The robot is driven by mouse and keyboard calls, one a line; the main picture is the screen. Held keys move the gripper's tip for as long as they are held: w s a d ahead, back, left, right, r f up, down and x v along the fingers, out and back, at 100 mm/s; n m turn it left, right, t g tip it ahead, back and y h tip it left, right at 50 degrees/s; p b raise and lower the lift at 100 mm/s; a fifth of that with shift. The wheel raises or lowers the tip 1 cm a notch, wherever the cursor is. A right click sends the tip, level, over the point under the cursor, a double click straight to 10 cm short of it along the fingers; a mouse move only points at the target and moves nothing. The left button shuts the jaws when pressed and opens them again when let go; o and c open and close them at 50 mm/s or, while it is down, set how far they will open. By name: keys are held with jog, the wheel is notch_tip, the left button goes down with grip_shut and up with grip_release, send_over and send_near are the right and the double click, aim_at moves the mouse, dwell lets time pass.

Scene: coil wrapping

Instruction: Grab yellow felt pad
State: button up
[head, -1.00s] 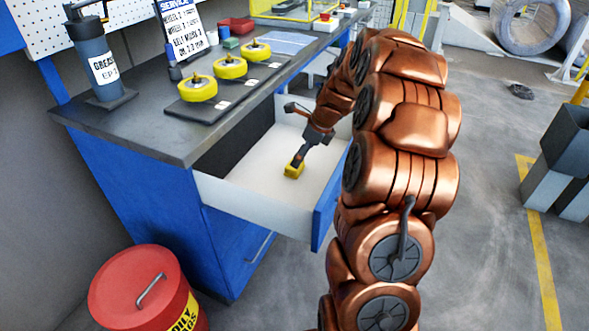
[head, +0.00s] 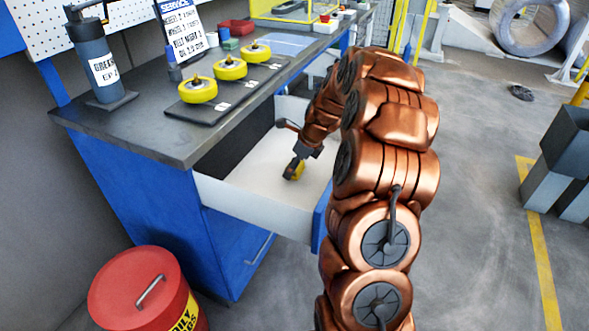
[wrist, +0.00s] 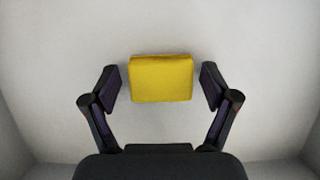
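The yellow felt pad (wrist: 160,79) lies in the open drawer (head: 238,206), seen as a thick yellow block in the wrist view. My gripper (wrist: 160,84) is open, with one finger on each side of the pad and a small gap to each. In the head view my gripper (head: 292,170) is low inside the drawer, and the pad (head: 299,171) is partly hidden behind it. I cannot tell the exact height of the fingertips over the drawer floor.
The drawer's walls surround my gripper, and its blue front (head: 322,216) is on the right. The dark worktop (head: 140,133) above holds several yellow wheels on a black mat (head: 199,112). A red bin (head: 148,290) stands in front of the blue cabinet.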

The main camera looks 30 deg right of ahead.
jog(key=c, duration=0.8)
